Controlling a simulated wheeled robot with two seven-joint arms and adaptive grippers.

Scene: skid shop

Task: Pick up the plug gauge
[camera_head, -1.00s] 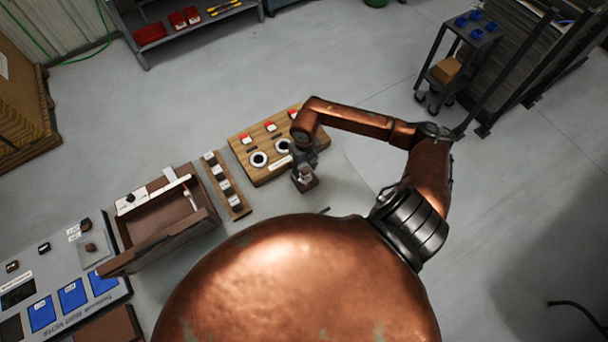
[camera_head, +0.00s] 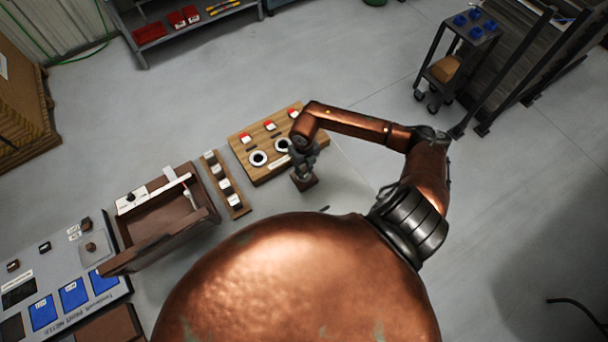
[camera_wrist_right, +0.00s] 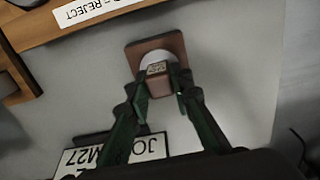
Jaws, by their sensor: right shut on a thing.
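In the right wrist view, the plug gauge (camera_wrist_right: 158,82) appears as a brownish upright piece with a small printed code on its end. A pale round part shows behind it, over a square brown base (camera_wrist_right: 140,50). My right gripper (camera_wrist_right: 163,87) has its two green fingers on either side of the piece, shut on it. In the head view my right gripper (camera_head: 303,172) points down over the small brown base (camera_head: 306,185). The gauge itself is mostly hidden by the gripper there. I cannot tell whether it is clear of the base. My left gripper is not in view.
A wooden board (camera_head: 250,173) with white rings and red-and-white pieces stands just left of the gripper. A narrow rack (camera_head: 239,210) and an open brown box (camera_head: 160,237) lie farther left. A printed label (camera_wrist_right: 145,148) lies near the fingers. The floor on the right is largely clear.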

